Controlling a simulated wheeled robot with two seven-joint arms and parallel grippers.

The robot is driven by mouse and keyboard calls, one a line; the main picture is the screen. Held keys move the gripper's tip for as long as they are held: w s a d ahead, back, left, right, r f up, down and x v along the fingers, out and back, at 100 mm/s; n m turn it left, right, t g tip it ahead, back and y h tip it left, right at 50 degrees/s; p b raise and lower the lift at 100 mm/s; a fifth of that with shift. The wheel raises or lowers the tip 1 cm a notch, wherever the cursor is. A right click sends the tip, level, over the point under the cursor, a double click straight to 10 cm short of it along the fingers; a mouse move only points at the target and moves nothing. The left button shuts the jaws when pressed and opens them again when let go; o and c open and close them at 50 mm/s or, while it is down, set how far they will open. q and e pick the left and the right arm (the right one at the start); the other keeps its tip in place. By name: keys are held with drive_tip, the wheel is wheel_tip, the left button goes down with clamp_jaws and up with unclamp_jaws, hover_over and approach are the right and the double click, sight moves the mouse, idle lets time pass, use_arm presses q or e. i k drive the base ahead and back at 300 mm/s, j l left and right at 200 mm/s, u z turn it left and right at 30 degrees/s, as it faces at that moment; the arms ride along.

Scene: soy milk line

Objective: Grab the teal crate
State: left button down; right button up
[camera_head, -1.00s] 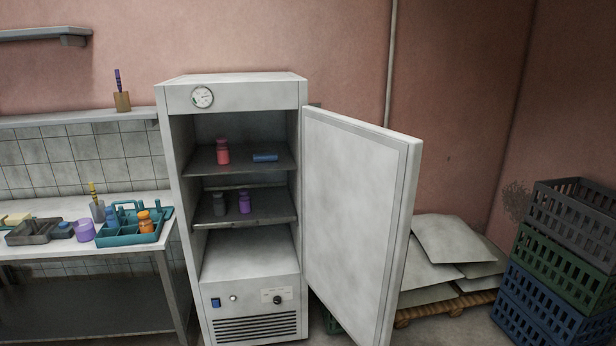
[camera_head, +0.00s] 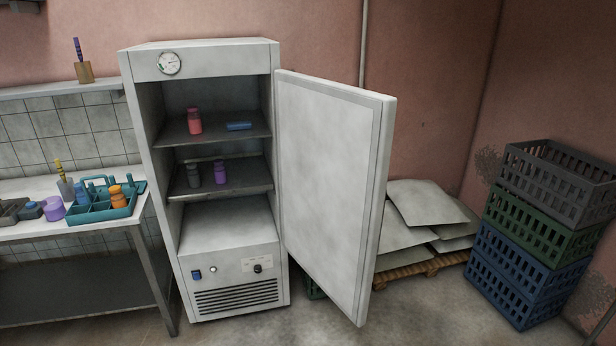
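The teal crate (camera_head: 101,211) is a small divided carrier with a raised handle. It sits on the right end of the white table, left of the open fridge. An orange bottle (camera_head: 118,196) and a blue item (camera_head: 82,194) are in it. Neither of my grippers shows in the head view.
The fridge (camera_head: 213,230) stands open, its door (camera_head: 333,190) swung out to the right. Bottles stand on its shelves. A purple cup (camera_head: 54,208) and a grey tray (camera_head: 10,212) sit left of the crate on the table (camera_head: 110,230). Stacked crates (camera_head: 530,260) and sacks (camera_head: 420,205) are at right.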

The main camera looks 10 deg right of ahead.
sight(101, 210)
drive_tip(key=i+l+u, duration=0.15)
drive_tip(key=u, duration=0.15)
drive_tip(key=i+l+u, duration=0.1)
drive_tip(key=l+u, duration=0.2)
drive_tip(key=i+l+u, duration=0.1)
drive_tip(key=l+u, duration=0.2)
drive_tip(key=i+l+u, duration=0.1)
drive_tip(key=l, duration=0.7)
drive_tip(key=i+l+u, duration=0.1)
drive_tip(key=l, duration=0.7)
drive_tip(key=i+l, duration=0.15)
drive_tip(key=l, duration=0.65)
drive_tip(key=i+l+u, duration=0.15)
drive_tip(key=l, duration=0.7)
drive_tip(key=j+z, duration=0.3)
drive_tip(key=z, duration=0.15)
drive_tip(key=j+z, duration=0.6)
drive_tip(key=j, duration=0.5)
drive_tip(key=j+z, duration=0.1)
drive_tip(key=j, duration=0.5)
drive_tip(key=k+j+z, duration=0.15)
drive_tip(key=j, duration=0.5)
drive_tip(key=k+j+z, duration=0.15)
drive_tip(key=j, duration=0.45)
drive_tip(key=i, duration=0.05)
